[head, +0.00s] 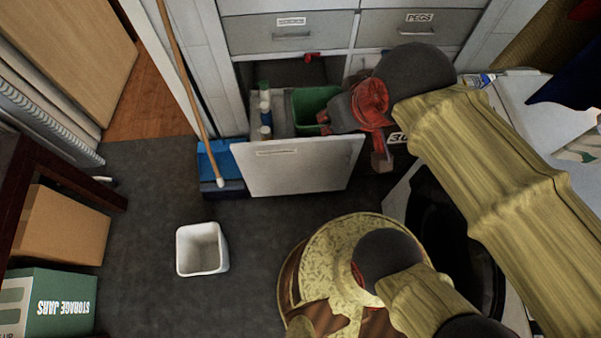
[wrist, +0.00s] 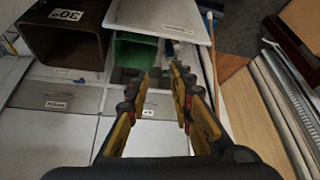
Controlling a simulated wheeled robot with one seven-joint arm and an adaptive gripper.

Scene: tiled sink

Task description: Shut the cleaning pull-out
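The cleaning pull-out (head: 300,170) stands extended from the lower cabinet, its pale front panel facing into the room. It holds a green bin (head: 312,104) and several bottles (head: 265,115). In the wrist view the panel (wrist: 165,18) is at the top, with the green bin (wrist: 135,52) below it. My gripper (head: 381,162) is by the pull-out's right end in the head view. In the wrist view my gripper (wrist: 164,70) has a gap between its fingertips and holds nothing. I cannot tell whether it touches the pull-out; my wrist hides part of its right side.
A dark bin marked 30 (wrist: 68,35) is beside the pull-out. A blue dustpan (head: 215,160) and broom handle (head: 188,90) stand at its left. A small white bin (head: 202,248) is on the open floor. A white appliance (head: 545,115) is at right.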

